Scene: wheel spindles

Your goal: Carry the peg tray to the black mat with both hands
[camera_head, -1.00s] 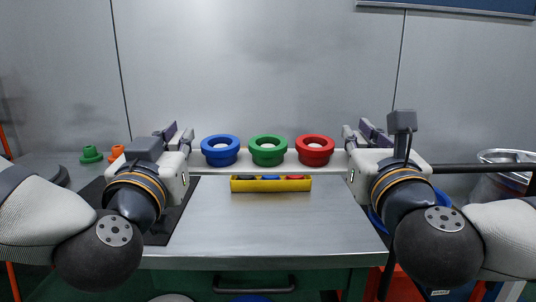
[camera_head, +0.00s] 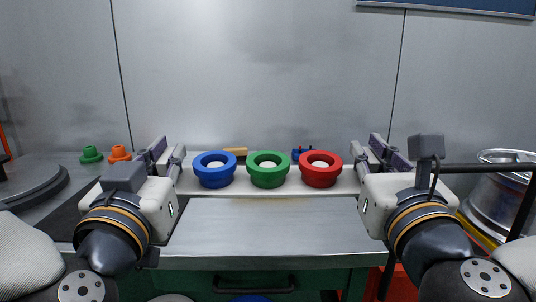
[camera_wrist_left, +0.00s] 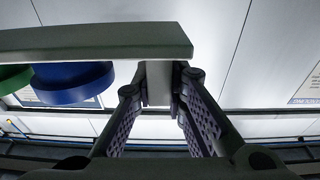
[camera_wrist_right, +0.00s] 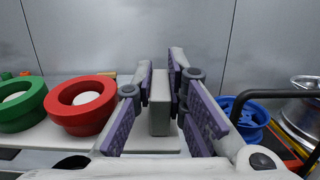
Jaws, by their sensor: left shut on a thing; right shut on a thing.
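The peg tray (camera_head: 268,207) is a long pale board with a blue ring (camera_head: 214,169), a green ring (camera_head: 268,169) and a red ring (camera_head: 321,169) in a row on white pegs. It looks about level across the middle of the table. My left gripper (camera_head: 165,156) is shut on its left end. My right gripper (camera_head: 372,153) is shut on its right end. The grasped grey ends show between the fingers in the left wrist view (camera_wrist_left: 158,85) and right wrist view (camera_wrist_right: 160,103). The black mat (camera_head: 70,215) lies at the left, partly hidden by my left arm.
Small green (camera_head: 91,154) and orange (camera_head: 119,153) parts stand at the back left. A tan piece (camera_head: 235,151) and a blue piece (camera_head: 303,151) show behind the tray. Metal rims (camera_head: 497,200) stand at the right. The tabletop in front (camera_head: 270,235) is clear.

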